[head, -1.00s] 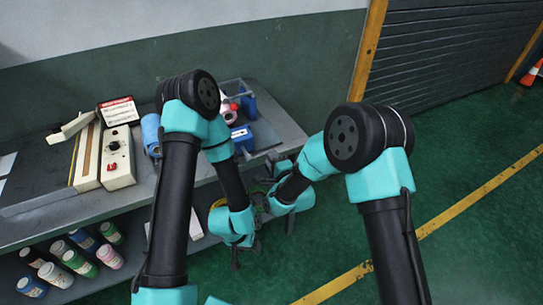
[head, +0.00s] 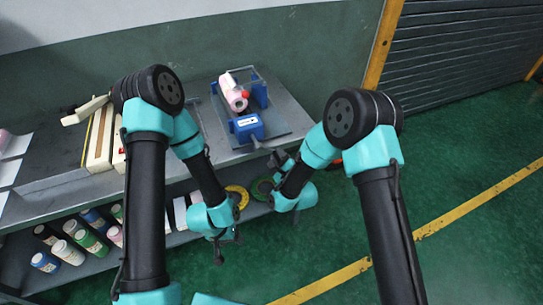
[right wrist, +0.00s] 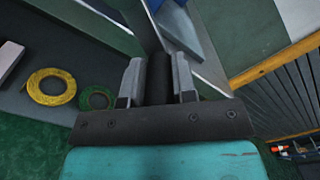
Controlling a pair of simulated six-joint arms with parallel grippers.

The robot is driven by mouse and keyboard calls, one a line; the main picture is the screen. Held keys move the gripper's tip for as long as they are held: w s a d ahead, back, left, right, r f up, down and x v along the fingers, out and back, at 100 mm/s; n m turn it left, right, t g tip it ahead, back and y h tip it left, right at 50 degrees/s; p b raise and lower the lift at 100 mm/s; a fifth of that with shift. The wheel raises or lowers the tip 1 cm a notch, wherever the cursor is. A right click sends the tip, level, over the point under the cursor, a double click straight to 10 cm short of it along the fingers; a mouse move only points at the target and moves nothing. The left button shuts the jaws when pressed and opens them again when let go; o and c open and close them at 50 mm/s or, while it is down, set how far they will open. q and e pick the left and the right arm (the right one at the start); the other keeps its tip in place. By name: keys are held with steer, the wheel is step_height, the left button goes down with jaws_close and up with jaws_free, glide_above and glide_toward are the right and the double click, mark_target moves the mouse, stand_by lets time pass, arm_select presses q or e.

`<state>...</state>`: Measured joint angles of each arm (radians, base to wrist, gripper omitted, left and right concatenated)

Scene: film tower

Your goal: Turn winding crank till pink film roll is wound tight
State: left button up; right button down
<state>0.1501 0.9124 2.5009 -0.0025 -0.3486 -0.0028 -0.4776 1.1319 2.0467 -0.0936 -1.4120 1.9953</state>
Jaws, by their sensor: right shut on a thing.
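The pink film roll (head: 231,92) lies on the winding stand at the back of the bench, between blue supports. A blue box (head: 246,127) with a pale label stands at the stand's front. The winding crank's dark arm (head: 258,144) reaches from there toward my right gripper (head: 277,157). In the right wrist view, my right gripper (right wrist: 158,78) is shut with the crank's black handle (right wrist: 160,68) between its grey fingers. My left gripper (head: 220,247) hangs low before the bench, away from the crank; its jaw opening is unclear.
A yellow ring (head: 237,196) and green ring (head: 262,189) lie on that shelf near my grippers. A cream device (head: 98,136) sits at bench left, partly behind my left arm. The green floor is clear at right.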

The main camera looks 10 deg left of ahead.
steer(key=c, duration=0.9)
jaws_free()
steer(key=v, duration=1.7)
steer(key=shift+s+d, duration=0.15)
steer(key=shift+d, duration=0.05)
